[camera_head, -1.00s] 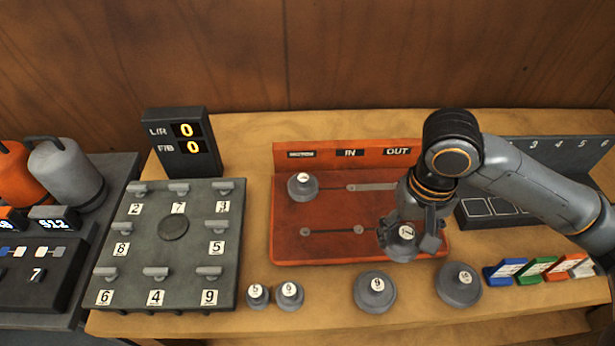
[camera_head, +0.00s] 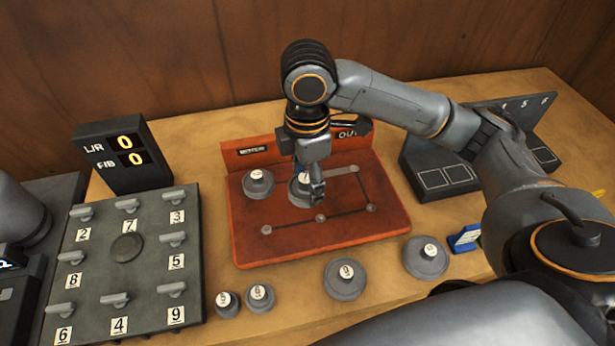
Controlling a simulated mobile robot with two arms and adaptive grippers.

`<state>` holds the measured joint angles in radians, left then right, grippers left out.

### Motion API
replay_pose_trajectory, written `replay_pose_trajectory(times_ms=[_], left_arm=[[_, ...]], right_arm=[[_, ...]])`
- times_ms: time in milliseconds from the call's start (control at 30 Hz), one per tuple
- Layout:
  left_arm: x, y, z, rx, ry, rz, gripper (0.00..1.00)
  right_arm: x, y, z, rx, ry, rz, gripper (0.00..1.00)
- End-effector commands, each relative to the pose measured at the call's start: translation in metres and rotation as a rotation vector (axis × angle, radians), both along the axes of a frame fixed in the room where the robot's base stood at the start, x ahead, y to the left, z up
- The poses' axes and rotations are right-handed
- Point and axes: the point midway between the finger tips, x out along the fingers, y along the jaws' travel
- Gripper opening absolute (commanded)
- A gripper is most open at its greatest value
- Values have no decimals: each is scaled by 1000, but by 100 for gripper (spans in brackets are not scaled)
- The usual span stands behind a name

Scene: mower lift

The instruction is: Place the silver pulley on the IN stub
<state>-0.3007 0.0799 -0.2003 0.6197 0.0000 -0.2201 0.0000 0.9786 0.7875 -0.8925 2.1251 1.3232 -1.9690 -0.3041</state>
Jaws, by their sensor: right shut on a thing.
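The silver pulley (camera_head: 300,192), a grey disc with a white label on top, is in my right gripper (camera_head: 308,190). The gripper is shut on it and partly covers it. The pulley is over the upper middle of the red board (camera_head: 290,247), right of another grey pulley (camera_head: 258,183) on that board. The arm hides the IN label and the stub beneath the held pulley. I cannot tell whether the pulley touches the board. The OUT label (camera_head: 347,133) shows partly behind my wrist. My left gripper is not in view.
Several loose grey pulleys, including number 9 (camera_head: 345,279), stand along the table front. A grey panel with levers (camera_head: 127,247) and a display (camera_head: 124,155) are at left. A dark rack (camera_head: 440,176) is at right. Bare stubs (camera_head: 320,217) stand on the board.

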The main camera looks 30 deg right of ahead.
Motion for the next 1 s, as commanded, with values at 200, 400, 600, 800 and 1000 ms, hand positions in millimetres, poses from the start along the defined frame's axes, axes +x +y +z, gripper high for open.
replay_pose_trajectory(times_ms=[200,400,600,800,1000], left_arm=[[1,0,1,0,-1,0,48],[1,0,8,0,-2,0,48],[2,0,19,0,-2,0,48],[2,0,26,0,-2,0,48],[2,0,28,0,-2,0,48]], right_arm=[[6,-2,0,0,2,116,22],[38,-21,-15,-1,6,119,22],[81,-46,-36,-1,4,119,22],[107,-60,-74,-1,5,122,22],[120,-67,-91,1,2,124,22]])
